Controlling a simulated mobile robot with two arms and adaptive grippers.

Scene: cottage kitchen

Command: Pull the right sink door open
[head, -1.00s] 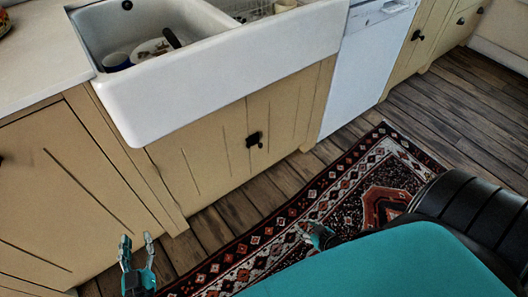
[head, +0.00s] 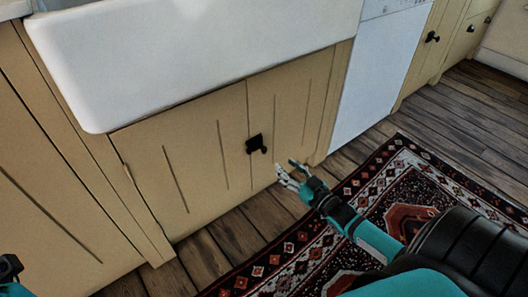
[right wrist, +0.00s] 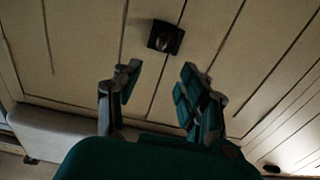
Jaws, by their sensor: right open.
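The right sink door (head: 300,110) is a cream plank panel under the white sink, flush with the door to its left. A black knob (head: 255,144) sits near the seam between them. My right gripper (head: 285,173) is open and empty, below and right of the knob, apart from it. In the right wrist view, the open fingers (right wrist: 158,82) point toward the doors, with the knob (right wrist: 165,37) ahead of them between their lines. The right door also shows there (right wrist: 88,60). Only a piece of my left arm shows at the lower left of the head view; its fingers are out of frame.
The white sink (head: 190,50) overhangs the doors. A white dishwasher (head: 375,80) stands to the right. A patterned rug (head: 385,190) lies on the wooden floor (head: 225,240), with open floor before the doors.

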